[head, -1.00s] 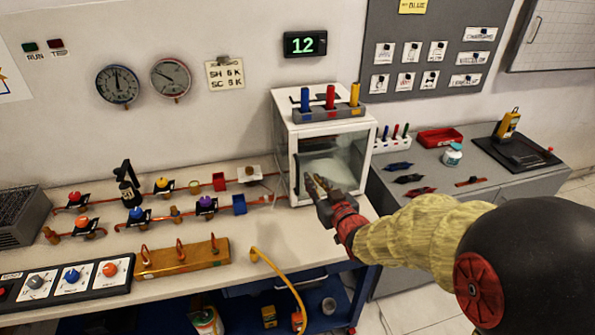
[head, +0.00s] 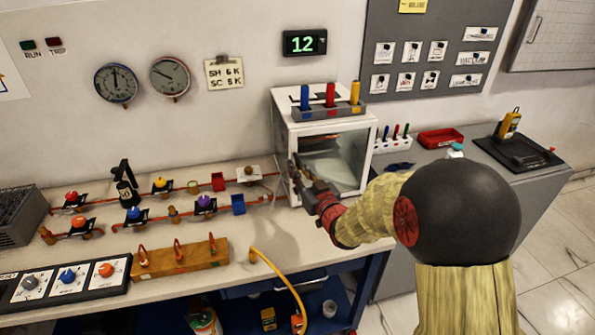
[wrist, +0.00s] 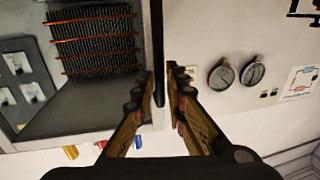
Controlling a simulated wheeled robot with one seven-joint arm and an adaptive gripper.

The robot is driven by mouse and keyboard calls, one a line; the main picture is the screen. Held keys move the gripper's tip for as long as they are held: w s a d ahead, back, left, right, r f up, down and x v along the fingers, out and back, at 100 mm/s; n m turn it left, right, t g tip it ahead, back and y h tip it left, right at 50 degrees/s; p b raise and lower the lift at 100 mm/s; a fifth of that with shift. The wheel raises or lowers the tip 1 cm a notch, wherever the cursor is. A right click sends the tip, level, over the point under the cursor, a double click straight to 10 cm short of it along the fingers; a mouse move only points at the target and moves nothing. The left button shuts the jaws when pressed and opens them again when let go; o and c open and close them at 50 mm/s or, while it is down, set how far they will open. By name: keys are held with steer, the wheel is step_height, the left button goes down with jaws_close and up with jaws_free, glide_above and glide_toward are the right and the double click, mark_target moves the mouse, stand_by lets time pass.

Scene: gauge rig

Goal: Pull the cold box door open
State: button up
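The cold box (head: 301,131) is a white cabinet with a glass front, standing at the right end of the bench. Its door (head: 345,165) looks shut. A dark upright handle at the door's left edge is mostly hidden by my gripper (head: 303,172) in the head view. In the wrist view the handle (wrist: 158,45) is a black bar running down between the fingers of my gripper (wrist: 160,76). The fingers are apart, one on each side of the bar, with a gap still showing. A finned coil (wrist: 95,42) shows inside the box.
A grey rack (head: 330,112) with blue, red and yellow cylinders stands on the box. Valves and pipes (head: 155,205) lie to its left, and a wooden block with hooks (head: 180,257) is in front. A grey side bench (head: 440,185) stands to the right.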

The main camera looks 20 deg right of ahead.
jaws_close()
stand_by(0.9)
